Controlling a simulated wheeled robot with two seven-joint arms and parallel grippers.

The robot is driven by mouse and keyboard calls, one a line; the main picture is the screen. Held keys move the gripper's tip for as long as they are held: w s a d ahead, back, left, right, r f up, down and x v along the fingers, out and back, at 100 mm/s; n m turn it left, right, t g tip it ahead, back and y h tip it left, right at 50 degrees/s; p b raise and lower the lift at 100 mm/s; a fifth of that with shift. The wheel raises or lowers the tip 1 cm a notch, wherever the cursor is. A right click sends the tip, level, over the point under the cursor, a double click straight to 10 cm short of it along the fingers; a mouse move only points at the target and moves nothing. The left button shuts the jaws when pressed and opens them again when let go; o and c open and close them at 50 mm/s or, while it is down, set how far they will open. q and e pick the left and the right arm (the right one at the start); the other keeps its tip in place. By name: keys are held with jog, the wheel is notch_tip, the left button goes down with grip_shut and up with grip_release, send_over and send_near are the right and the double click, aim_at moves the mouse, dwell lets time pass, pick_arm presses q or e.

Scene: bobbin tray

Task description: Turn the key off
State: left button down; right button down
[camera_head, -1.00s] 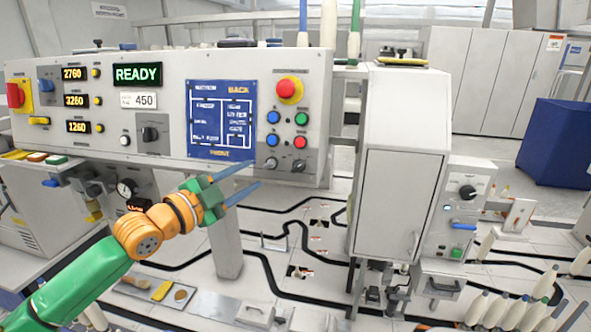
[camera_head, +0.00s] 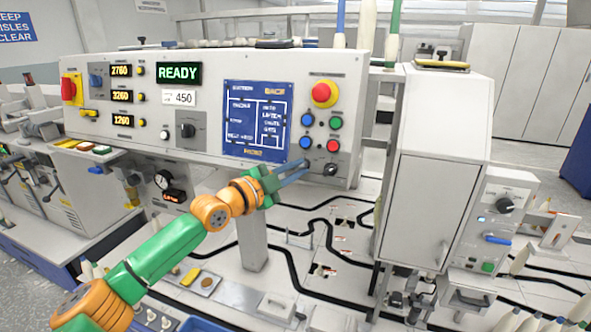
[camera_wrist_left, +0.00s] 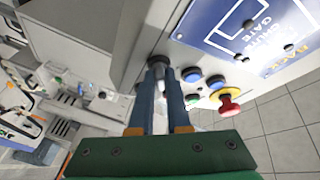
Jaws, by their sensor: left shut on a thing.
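The key switch sits at the lower right of the grey control panel (camera_head: 215,75), below the blue buttons. In the head view my left gripper (camera_head: 306,170) reaches it from the lower left, and its blue fingertips cover most of it. In the left wrist view the two fingers (camera_wrist_left: 160,68) are close together, shut on a small dark piece, the key (camera_wrist_left: 159,61), at the panel face. The fingers hide much of the key, so its exact angle cannot be told. My right gripper is in neither view.
A black knob (camera_head: 331,168) is just right of the fingertips. Blue, green and red buttons and a red mushroom button (camera_head: 324,94) are above. A grey cabinet (camera_head: 430,170) stands close on the right.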

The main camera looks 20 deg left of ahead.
pick_arm(q)
jog(key=shift+d+r+n+t+p, duration=0.1)
jog(key=shift+n+t+p, duration=0.2)
jog(key=shift+n+p, duration=0.5)
jog(key=n+t+y+p, duration=0.1)
jog(key=n, duration=0.2)
jog(key=shift+p, duration=0.3)
jog(key=n+t+y+p, duration=0.1)
jog(key=n, duration=0.2)
jog(key=n+y+p, duration=0.1)
jog(key=n+y, duration=0.1)
jog(key=n, duration=0.1)
jog(key=shift+s+d+t, duration=0.1)
jog(key=shift+d+t, duration=0.05)
jog(key=shift+t, duration=0.25)
jog(key=shift+d+f+n+t+y+p, duration=0.15)
jog(key=shift+n+y+p, duration=0.5)
jog(key=shift+n, duration=0.65)
jog(key=shift+a+f+n+t+y+p, duration=0.1)
jog(key=shift+n+t+y+p, duration=0.15)
jog(key=shift+n+y+p, duration=0.75)
jog(key=shift+r+n+h+b, duration=0.1)
jog(key=shift+n+h+b, duration=0.15)
jog(key=shift+n+b, duration=0.25)
jog(key=c, duration=0.9)
grip_release()
